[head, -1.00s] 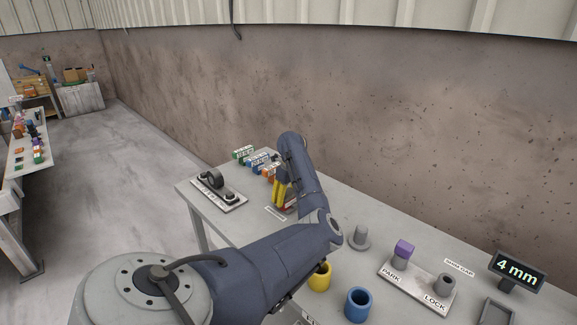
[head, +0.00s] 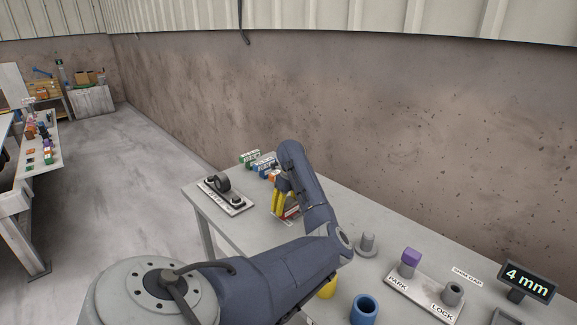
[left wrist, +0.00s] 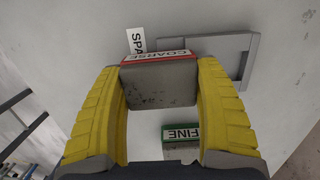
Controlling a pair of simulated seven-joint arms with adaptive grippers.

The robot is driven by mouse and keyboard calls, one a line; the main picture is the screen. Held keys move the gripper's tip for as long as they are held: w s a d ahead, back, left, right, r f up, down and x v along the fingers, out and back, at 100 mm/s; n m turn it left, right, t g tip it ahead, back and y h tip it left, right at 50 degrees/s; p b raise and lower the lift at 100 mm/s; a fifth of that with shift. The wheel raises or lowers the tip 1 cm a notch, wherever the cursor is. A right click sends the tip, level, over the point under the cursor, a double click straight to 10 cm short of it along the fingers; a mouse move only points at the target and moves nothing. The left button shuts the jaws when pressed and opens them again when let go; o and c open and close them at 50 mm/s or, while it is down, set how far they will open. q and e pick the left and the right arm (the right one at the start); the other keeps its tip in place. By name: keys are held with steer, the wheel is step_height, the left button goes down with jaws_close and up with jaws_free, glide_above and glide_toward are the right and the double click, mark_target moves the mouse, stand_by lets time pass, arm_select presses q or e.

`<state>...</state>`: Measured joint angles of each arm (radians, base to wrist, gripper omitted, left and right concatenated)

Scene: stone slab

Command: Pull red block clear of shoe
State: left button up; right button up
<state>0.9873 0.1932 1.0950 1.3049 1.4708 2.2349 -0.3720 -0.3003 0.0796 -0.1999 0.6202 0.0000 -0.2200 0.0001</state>
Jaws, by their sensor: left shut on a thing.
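The red block (left wrist: 160,80) is a dark grey block with a red edge marked COARSE. My left gripper (left wrist: 163,72), with yellow fingers, is shut on it, one finger on each side. In the head view my left gripper (head: 283,203) is low over the far left part of the table, with a patch of red (head: 291,211) beside its fingers. A grey rectangular frame (left wrist: 246,60) lies behind the block in the left wrist view; I cannot tell for sure that it is the shoe, or whether the block touches it. My right gripper is not in view.
A green-edged block marked FINE (left wrist: 182,129) is close to the right finger. Several coloured, labelled blocks (head: 259,165) stand behind the gripper.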

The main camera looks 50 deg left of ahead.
arm_select(q)
steer(key=shift+s+d, duration=0.1)
steer(key=shift+s, duration=0.8)
steer(key=shift+s+r, duration=0.1)
steer(key=shift+s+d+r, duration=0.15)
steer(key=shift+s+r, duration=1.25)
steer(key=shift+s, duration=0.05)
